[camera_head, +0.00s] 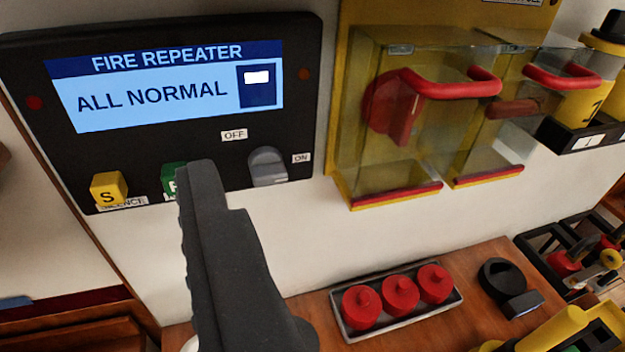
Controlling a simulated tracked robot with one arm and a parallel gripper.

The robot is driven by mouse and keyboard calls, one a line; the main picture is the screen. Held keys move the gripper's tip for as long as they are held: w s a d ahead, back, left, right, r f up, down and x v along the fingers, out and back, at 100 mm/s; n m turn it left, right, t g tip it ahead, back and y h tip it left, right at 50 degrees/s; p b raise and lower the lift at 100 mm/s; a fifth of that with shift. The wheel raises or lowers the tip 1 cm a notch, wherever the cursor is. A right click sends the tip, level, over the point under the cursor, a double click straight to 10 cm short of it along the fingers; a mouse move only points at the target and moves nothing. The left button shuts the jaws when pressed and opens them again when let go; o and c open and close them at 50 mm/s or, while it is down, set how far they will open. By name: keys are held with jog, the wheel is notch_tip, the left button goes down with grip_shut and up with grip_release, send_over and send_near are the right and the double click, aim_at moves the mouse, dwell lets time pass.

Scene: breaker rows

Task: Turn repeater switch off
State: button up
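The black fire repeater panel (50,75) is on the wall at upper left, its blue screen (150,95) reading "FIRE REPEATER, ALL NORMAL". The repeater switch (267,165) is a grey knob at the panel's lower right. An OFF label (234,135) is up and left of it, and an ON label (301,158) is to its right. I cannot clearly tell which label it points to. My gripper (210,190) shows as a dark grey finger shape left of and below the switch, apart from it in the picture. Its opening cannot be made out.
A yellow button (108,188) and a green button (173,178), partly hidden by my gripper, are left of the switch. Clear covers (425,140) with red handles stick out to the right. Below, a tray (345,330) of red knobs and a black knob (505,280) lie on a wooden surface.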

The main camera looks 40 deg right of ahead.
jog(key=d+f+m+h, duration=0.1)
jog(key=d+f, duration=0.3)
jog(key=f, duration=0.2)
jog(key=d+f+h, duration=0.1)
jog(key=d+f, duration=0.2)
jog(key=f, duration=0.3)
jog(key=p, duration=0.9)
send_near(270, 179)
jog(key=shift+t, duration=0.4)
jog(key=shift+f+p+x, duration=0.15)
jog(key=shift+p+x, duration=0.05)
jog(key=shift+x, duration=2.05)
jog(key=shift+f+p+x, duration=0.2)
jog(key=shift+x, duration=2.05)
jog(key=shift+s+d, duration=0.1)
jog(key=c, duration=1)
